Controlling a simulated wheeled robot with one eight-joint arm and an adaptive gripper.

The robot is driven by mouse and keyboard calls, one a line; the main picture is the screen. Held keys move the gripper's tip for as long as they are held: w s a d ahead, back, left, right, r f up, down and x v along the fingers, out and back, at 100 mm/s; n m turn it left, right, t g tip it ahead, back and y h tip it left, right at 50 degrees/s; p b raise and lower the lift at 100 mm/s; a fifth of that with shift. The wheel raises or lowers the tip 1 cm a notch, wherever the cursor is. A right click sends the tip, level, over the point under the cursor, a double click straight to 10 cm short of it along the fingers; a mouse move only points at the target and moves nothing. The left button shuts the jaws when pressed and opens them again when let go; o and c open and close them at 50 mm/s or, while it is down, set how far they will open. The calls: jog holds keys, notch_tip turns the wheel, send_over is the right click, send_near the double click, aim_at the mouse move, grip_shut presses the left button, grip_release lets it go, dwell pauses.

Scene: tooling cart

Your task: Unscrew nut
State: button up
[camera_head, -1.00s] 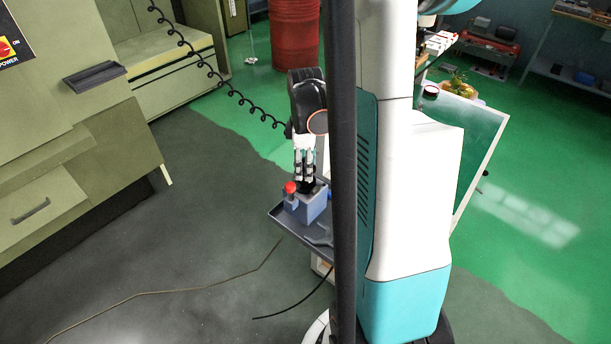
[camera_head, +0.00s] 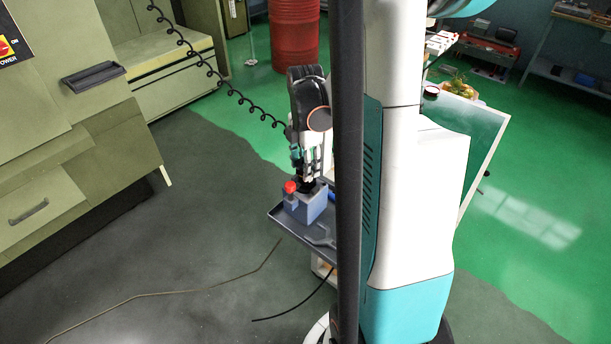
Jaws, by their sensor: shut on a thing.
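My gripper (camera_head: 307,174) points down over a grey-blue block (camera_head: 312,208) on the cart's tray (camera_head: 282,224). Its fingers are closed around a small dark part on top of the block, which I take to be the nut (camera_head: 306,186). The fingers hide most of it, and its thread cannot be made out. A red knob (camera_head: 290,187) stands on a small blue-grey base beside the block, just left of the fingers.
A grey flat tool (camera_head: 320,236) lies on the tray in front of the block. A dark column covers the tray's right side. A red barrel (camera_head: 294,35) is farther back.

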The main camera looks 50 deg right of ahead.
jog(key=n, duration=0.3)
jog(key=shift+n, duration=0.4)
jog(key=o, duration=1.4)
jog(key=shift+c, duration=0.2)
jog(key=m+b, duration=0.1)
jog(key=m, duration=1.1)
jog(key=shift+b, duration=0.4)
jog(key=m, duration=0.6)
jog(key=m+b, duration=0.1)
jog(key=m, duration=0.5)
